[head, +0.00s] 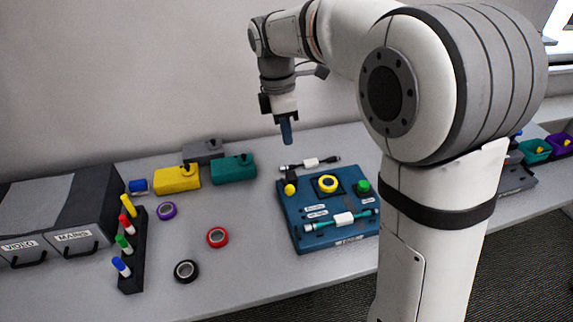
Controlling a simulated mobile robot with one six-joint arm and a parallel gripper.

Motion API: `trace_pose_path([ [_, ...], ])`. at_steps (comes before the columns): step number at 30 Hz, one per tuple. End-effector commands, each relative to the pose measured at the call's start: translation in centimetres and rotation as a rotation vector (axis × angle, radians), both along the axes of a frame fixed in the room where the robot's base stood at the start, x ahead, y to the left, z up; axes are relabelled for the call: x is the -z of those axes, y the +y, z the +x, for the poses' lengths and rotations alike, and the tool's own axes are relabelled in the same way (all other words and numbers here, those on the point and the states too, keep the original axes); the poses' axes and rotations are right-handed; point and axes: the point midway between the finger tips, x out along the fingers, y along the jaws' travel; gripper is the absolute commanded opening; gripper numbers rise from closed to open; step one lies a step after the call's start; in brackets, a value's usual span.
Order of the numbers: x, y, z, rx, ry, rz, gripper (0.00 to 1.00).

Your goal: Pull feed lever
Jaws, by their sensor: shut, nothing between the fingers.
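A blue box-like device (313,242) lies on the grey table right of centre. A yellow knob (290,188) stands at its back left corner. A green knob (363,186) stands near its back right. I cannot tell which of them is the feed lever; the labels are too small to read. My gripper (287,137) is shut and empty, pointing down in the air above and behind the device, touching nothing.
Yellow (178,180) and teal (233,169) blocks stand at the back. A purple (167,211), a red (217,237) and a black roll (186,271) lie left, near a marker rack (132,262) and drawers (76,251).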

Motion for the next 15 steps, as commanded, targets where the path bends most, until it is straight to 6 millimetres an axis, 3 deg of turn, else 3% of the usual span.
trace_pose_path([
  [4, 0.3, 1.4, 0.8, -0.093, 0.026, -0.007, 0.00],
  [15, 0.3, 1.8, 0.8, -0.115, 0.032, -0.008, 0.00],
])
